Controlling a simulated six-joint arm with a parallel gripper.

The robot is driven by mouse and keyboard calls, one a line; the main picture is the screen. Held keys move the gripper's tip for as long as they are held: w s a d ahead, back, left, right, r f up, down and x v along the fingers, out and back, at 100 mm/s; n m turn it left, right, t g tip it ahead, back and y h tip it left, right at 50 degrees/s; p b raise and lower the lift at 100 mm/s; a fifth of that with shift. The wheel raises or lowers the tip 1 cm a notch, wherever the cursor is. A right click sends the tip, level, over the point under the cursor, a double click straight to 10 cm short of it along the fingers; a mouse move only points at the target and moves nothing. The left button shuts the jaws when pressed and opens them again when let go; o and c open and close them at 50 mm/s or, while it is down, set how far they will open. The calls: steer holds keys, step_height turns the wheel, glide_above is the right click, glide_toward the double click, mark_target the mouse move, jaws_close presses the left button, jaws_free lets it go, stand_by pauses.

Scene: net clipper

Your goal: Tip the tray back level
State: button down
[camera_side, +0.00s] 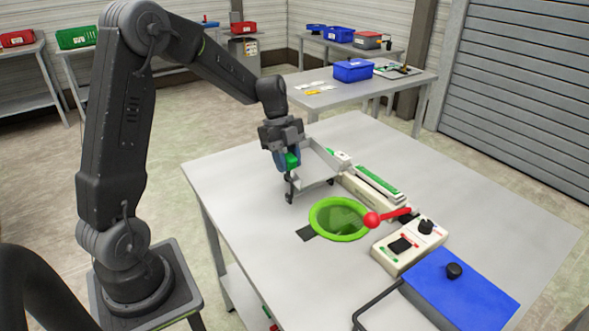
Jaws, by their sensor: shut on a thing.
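The grey tray (320,172) is at the far middle of the work table, with a thin raised rim. It seems tilted, but the angle is hard to judge from this side. My gripper (289,163) points down at the tray's left end and is shut on a small green part there, which looks like part of the tray. The fingers hide most of that part. A dark upright piece stands just below the gripper, near the table top.
A green-rimmed round net (341,219) lies in front of the tray. A red-knobbed lever (373,220), a cream control box (408,244) and a blue box (460,291) stand to the right. A long cream unit with a green strip (376,183) adjoins the tray. The table's left side is clear.

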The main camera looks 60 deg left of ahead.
steer(key=shift+a+h, duration=0.9)
steer(key=shift+a, duration=0.2)
steer(key=c, duration=0.8)
jaws_free()
steer(key=shift+c, duration=0.2)
steer(key=v, duration=1.4)
steer(key=shift+f, duration=0.1)
